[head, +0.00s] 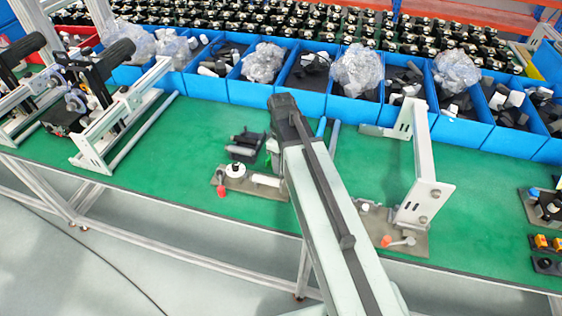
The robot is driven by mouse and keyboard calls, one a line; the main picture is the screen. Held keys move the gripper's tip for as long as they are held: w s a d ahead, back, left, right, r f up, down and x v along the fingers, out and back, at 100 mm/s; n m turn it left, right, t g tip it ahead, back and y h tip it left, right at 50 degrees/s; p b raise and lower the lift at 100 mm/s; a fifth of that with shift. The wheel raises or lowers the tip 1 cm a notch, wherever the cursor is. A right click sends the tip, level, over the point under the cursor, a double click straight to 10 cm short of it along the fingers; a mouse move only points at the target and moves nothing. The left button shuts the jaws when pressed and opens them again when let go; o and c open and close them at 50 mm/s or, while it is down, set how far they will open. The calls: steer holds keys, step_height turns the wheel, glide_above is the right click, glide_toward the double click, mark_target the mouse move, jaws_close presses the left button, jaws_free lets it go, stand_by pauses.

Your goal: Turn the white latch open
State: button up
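Two small fixtures on the green bench carry white parts that could be the white latch. On the left fixture there is a white round knob (235,171) with a white cylinder (266,180) beside it and a red knob (221,191) at the plate's front corner. I cannot tell which is the latch. My arm crosses the middle, between the two fixtures, and covers part of each plate. My gripper's fingers do not show.
Blue bins (302,98) with dark parts and clear bags line the bench's back edge. A black device (246,146) sits behind the left fixture. A metal frame (120,125) stands at left. More small parts lie at the far right. Green bench top (480,200) is clear right of the bracket.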

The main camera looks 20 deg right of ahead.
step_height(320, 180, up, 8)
steer(key=p, duration=0.7)
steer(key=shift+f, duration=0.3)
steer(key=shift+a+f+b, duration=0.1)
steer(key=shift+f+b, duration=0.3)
steer(key=shift+b, duration=0.15)
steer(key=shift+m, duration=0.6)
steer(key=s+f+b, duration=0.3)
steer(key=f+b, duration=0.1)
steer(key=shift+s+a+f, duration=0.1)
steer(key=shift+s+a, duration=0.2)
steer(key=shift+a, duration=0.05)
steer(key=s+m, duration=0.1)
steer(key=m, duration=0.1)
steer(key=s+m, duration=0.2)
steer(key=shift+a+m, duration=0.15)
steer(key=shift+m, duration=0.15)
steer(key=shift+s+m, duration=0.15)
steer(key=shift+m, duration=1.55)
